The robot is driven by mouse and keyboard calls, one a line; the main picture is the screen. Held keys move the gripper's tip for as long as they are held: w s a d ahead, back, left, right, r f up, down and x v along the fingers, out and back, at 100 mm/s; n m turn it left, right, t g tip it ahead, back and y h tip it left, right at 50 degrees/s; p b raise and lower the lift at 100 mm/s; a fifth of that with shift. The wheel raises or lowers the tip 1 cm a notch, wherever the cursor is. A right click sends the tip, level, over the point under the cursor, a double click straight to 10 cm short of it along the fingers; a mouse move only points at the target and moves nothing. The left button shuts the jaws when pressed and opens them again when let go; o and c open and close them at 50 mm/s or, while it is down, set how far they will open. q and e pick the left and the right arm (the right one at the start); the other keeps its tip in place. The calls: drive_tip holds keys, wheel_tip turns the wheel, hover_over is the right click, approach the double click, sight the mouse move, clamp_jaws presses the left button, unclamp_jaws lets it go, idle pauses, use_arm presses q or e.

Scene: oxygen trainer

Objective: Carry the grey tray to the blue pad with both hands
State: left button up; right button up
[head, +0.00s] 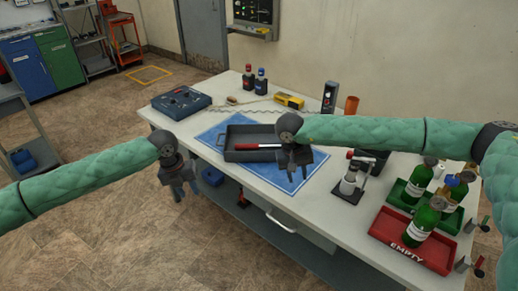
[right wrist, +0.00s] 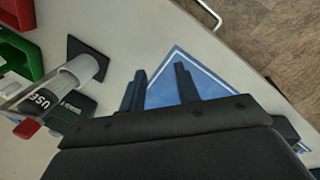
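The grey tray (head: 240,156) lies on the blue pad (head: 208,139) on the white table, with a red and white rod (head: 262,146) in it. My right gripper (head: 294,174) is open and empty, over the pad at the tray's right end, hiding that end in the head view. In the right wrist view its two fingers (right wrist: 160,88) stand apart above the blue pad (right wrist: 218,80), with nothing between them. My left gripper (head: 183,193) looks open and empty. It hangs off the table's front left edge, apart from the tray.
A blue control box (head: 181,102) stands at the table's left end. Right of the pad are a small stand with a cylinder (head: 348,186), a green tray with bottles (head: 402,187) and a red tray marked EMPTY (head: 388,229). A yellow device (head: 289,101) lies behind.

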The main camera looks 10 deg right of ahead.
wheel_tip(320, 180, up, 10)
drive_tip(key=a, duration=0.1)
drive_tip(key=shift+w+a, duration=0.25)
drive_tip(key=shift+a, duration=0.15)
